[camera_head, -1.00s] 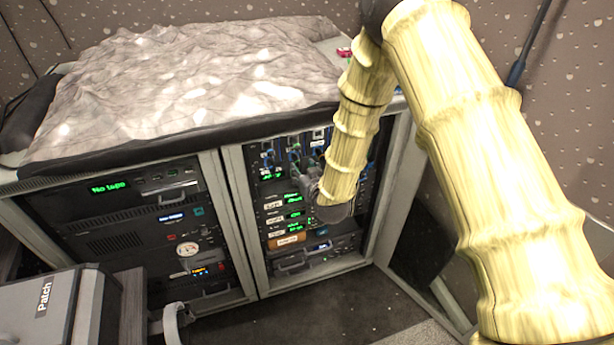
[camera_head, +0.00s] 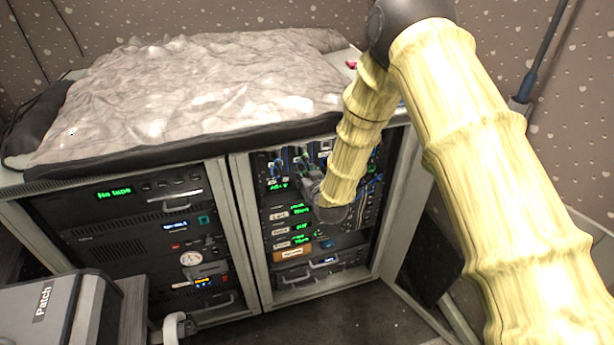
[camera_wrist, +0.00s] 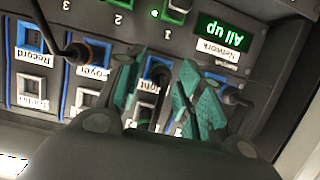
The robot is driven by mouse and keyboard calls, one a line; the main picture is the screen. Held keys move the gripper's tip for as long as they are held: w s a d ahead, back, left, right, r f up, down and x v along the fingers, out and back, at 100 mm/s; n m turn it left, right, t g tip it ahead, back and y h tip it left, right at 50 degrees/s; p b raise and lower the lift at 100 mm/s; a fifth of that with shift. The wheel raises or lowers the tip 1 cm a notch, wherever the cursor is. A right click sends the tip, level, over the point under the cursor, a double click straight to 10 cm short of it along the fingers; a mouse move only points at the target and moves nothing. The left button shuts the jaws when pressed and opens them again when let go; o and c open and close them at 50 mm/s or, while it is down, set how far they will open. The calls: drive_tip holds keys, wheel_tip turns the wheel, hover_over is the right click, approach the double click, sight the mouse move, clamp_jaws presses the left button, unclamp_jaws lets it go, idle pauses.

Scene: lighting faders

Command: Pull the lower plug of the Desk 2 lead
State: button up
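In the wrist view my gripper (camera_wrist: 164,84) is at a panel of blue-edged sockets, its two teal fingers spread apart. A dark plug or lead (camera_wrist: 153,104) stands between the fingers, with a gap visible beside it. Another dark plug with an orange ring (camera_wrist: 78,51) is left of the fingers, and another black plug (camera_wrist: 232,97) is just right of them. I cannot read which lead is Desk 2. In the head view my gripper (camera_head: 313,186) is in front of the right rack's upper part, and my arm hides some of the patch panel there.
The right rack (camera_head: 246,230) has green displays, white labels and an orange label (camera_head: 295,281). An upside-down "All up" display (camera_wrist: 222,34) shows in the wrist view. A rumpled grey cover (camera_head: 190,90) lies on top. A "Patch" case (camera_head: 45,300) stands front left.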

clamp_jaws()
drive_tip(key=shift+s+d, duration=0.25)
drive_tip(key=shift+s, duration=0.45)
drive_tip(key=shift+s+d, duration=0.2)
drive_tip(key=shift+s, duration=0.55)
drive_tip(key=shift+s+d, duration=0.25)
drive_tip(key=shift+s, duration=0.45)
drive_tip(key=shift+s, duration=0.15)
